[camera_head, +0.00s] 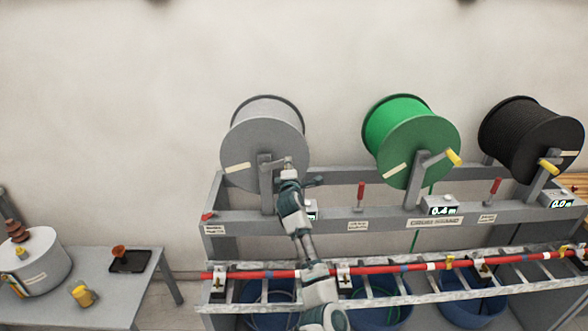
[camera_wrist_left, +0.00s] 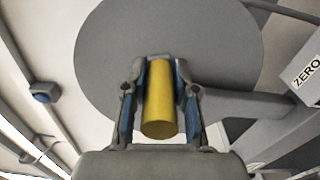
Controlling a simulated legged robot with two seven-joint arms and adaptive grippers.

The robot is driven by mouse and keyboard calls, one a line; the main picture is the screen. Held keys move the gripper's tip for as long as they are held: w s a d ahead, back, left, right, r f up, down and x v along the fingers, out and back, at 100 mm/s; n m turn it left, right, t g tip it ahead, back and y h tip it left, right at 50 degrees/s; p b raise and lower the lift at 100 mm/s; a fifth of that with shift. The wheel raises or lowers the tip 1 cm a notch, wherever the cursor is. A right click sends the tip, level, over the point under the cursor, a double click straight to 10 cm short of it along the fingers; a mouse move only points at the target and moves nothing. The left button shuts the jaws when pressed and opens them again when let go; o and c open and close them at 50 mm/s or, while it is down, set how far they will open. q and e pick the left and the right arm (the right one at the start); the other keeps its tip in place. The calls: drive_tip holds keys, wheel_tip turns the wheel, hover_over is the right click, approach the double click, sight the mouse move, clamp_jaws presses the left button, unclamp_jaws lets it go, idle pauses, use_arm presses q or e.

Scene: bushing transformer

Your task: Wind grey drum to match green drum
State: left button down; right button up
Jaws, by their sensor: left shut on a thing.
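The grey drum (camera_head: 262,145) is mounted on the stand at the left in the head view, and its flange fills the upper part of the left wrist view (camera_wrist_left: 110,50). My left gripper (camera_head: 288,168) is at the drum's crank. In the left wrist view its fingers (camera_wrist_left: 160,100) are shut on the yellow crank handle (camera_wrist_left: 159,100), one on each side. The green drum (camera_head: 410,140) stands to the right with its own crank and yellow handle (camera_head: 453,157). The display below the green drum (camera_head: 443,211) seems to read 0.4 m. The grey drum's display (camera_head: 311,216) is mostly hidden by my arm. My right gripper is not in view.
A black drum (camera_head: 530,138) with a display (camera_head: 563,204) stands at the right. Red levers (camera_head: 361,194) rise from the stand's beam. A red cable (camera_head: 395,268) runs along the ladder-like tray in front. A grey side table (camera_head: 125,285) holds a yellow mug (camera_head: 82,295).

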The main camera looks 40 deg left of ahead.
use_arm(q)
drive_tip(key=shift+s+a+r+n, duration=0.1)
drive_tip(key=shift+r+n, duration=0.2)
drive_tip(key=shift+r, duration=0.25)
drive_tip(key=shift+r+n+p, duration=0.2)
drive_tip(key=shift+n+p, duration=0.3)
drive_tip(key=shift+p, duration=0.1)
drive_tip(key=shift+s+a, duration=0.15)
drive_tip(key=shift+n, duration=0.3)
drive_tip(key=c, duration=1.1)
unclamp_jaws()
drive_tip(key=shift+o, duration=1)
drive_tip(key=shift+a+f, duration=0.1)
drive_tip(key=shift+a, duration=0.05)
